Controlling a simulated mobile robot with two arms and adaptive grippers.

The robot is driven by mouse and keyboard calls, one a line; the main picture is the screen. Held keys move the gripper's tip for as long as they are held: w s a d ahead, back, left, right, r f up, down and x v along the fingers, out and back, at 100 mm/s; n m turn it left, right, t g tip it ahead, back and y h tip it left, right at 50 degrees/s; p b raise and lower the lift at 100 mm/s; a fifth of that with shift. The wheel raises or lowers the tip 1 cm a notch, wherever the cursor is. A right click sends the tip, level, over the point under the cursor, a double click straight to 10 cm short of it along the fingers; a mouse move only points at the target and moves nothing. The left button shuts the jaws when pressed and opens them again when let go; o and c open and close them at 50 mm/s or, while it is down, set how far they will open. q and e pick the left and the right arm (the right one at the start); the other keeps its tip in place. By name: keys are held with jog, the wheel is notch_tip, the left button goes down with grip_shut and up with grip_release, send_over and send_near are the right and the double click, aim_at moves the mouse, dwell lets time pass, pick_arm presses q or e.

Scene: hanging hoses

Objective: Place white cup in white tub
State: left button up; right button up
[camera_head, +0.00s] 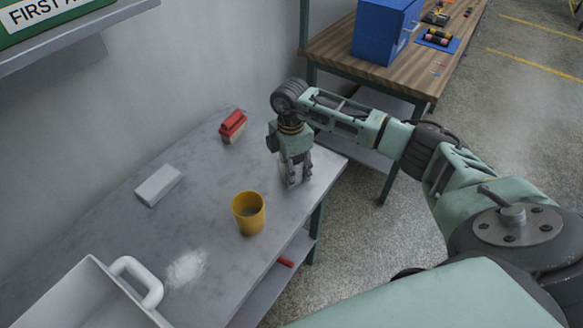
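The white tub (85,295) is at the bottom left on the grey table, with a looped handle on its right side; the frame edge cuts it off. My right gripper (297,178) points down at the table's right end. A pale white object, which looks like the white cup (285,171), is at its fingers and mostly hidden by them. I cannot tell whether the fingers press on it. My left gripper is not in view.
A yellow cup (249,213) stands between my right gripper and the tub. A white block (158,185) and a red-topped brush (232,125) lie near the wall. A white powdery patch (186,268) is beside the tub. A shelf (75,38) overhangs at upper left.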

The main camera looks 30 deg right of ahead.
jog(key=c, duration=0.7)
jog(key=shift+c, duration=0.2)
jog(key=shift+r, duration=0.15)
jog(key=shift+r, duration=0.6)
notch_tip(320, 180, up, 3)
jog(key=shift+f+b, duration=0.2)
jog(key=shift+b, duration=0.45)
jog(key=s+d+r+b, duration=0.2)
jog(key=s+d+r, duration=0.3)
jog(key=s, duration=0.5)
notch_tip(320, 180, up, 2)
jog(key=shift+s+d, duration=0.15)
jog(key=shift+d, duration=0.2)
